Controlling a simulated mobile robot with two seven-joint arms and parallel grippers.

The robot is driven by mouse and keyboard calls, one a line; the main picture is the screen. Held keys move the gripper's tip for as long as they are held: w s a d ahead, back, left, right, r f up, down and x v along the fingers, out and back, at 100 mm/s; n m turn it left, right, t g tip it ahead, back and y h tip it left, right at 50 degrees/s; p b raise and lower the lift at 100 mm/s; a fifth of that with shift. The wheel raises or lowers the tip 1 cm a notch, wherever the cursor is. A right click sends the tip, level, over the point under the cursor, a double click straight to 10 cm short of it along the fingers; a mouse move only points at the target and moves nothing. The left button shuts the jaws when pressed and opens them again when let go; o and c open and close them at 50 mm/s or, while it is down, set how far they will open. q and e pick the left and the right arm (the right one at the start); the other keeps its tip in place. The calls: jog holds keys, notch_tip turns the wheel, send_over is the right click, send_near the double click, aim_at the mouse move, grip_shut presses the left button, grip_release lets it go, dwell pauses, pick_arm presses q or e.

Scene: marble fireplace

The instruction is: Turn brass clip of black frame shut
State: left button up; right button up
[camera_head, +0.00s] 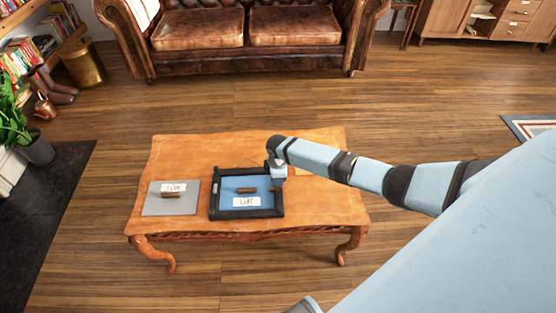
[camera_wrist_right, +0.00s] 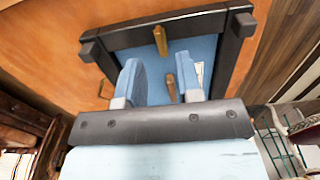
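The black frame (camera_head: 247,211) lies on the wooden table, with a blue backing panel (camera_head: 233,199) and a white paper label (camera_head: 246,202) inside it. My right gripper (camera_wrist_right: 166,82) is over the frame's right part. In the right wrist view its two fingers are apart, with a brass clip (camera_wrist_right: 171,87) between or just beyond them; I cannot tell whether they touch it. The other clip (camera_wrist_right: 160,40) is farther off. My left gripper is not in view.
A grey panel (camera_head: 158,205) with a white label (camera_head: 173,188) and a brown bar lies left of the frame on the wooden table (camera_head: 318,213). The table's right part is clear. A leather sofa (camera_head: 250,60) stands behind.

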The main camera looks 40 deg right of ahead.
notch_tip(320, 180, up, 9)
jog(key=p, duration=0.1)
jog(key=shift+r+p, duration=0.15)
jog(key=shift+p, duration=0.15)
dwell(0.4)
